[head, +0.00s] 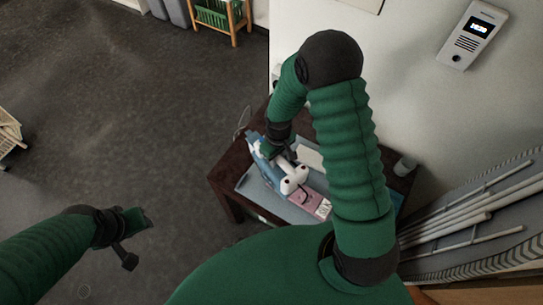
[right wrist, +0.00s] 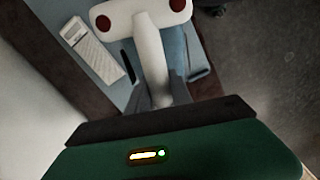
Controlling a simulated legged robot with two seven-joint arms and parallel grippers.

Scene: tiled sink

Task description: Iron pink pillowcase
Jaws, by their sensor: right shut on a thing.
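The pink pillowcase (head: 306,199) lies on a grey-blue pad (head: 254,187) on a dark wooden table; part of it is hidden by the iron. A blue and white iron (head: 256,147) is over the pad at the pillowcase's left side. My right gripper (head: 283,158) is shut on its white handle, which ends in a crosspiece with two dark red spots in the right wrist view (right wrist: 151,50). Whether the iron's sole touches the cloth is hidden. My left gripper (head: 139,238) is empty, over the floor and away from the table; its finger opening is unclear.
A small white patterned object (head: 323,209) lies at the pillowcase's right end; a white gridded object shows in the right wrist view (right wrist: 92,48). An ironing board (head: 470,225) leans at right. Floor left of the table is clear.

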